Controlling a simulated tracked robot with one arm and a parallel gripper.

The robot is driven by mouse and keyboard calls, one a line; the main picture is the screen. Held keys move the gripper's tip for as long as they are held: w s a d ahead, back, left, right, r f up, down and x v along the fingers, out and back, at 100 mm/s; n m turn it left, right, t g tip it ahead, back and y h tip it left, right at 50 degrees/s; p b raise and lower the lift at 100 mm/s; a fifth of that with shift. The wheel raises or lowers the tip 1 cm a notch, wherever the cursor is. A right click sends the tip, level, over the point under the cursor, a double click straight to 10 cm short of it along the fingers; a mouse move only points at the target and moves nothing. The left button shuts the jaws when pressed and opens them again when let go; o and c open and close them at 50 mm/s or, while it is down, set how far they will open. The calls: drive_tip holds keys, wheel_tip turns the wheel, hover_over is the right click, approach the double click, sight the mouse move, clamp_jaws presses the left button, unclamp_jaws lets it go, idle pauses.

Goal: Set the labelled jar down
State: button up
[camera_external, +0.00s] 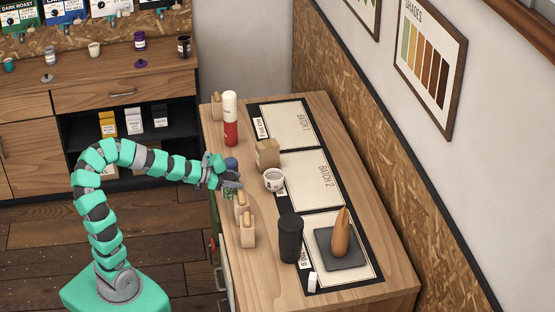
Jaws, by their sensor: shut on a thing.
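My gripper (229,180) is shut on a small jar at the left edge of the wooden counter (385,293). The jar's blue lid (231,162) shows above the fingers, and a greenish part of its body (229,193) shows below them. The fingers hide the jar's middle, and I cannot read a label on it. The jar looks upright. I cannot tell whether its base touches the counter.
A red bottle with a white cap (231,122), a kraft bag (267,153), a white cup (274,180) and wooden holders (248,230) stand close by. A black canister (291,240) and a brown cone (341,235) are nearer. The Batch 1 (288,125) and Batch 2 (320,182) panels are mostly clear.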

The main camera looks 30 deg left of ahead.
sight(235, 191)
drive_tip(key=shift+f+b, duration=1.65)
drive_tip(key=shift+f, duration=1.1)
drive_tip(key=shift+f, duration=0.1)
drive_tip(key=o, duration=0.8)
drive_tip(key=shift+o, duration=0.2)
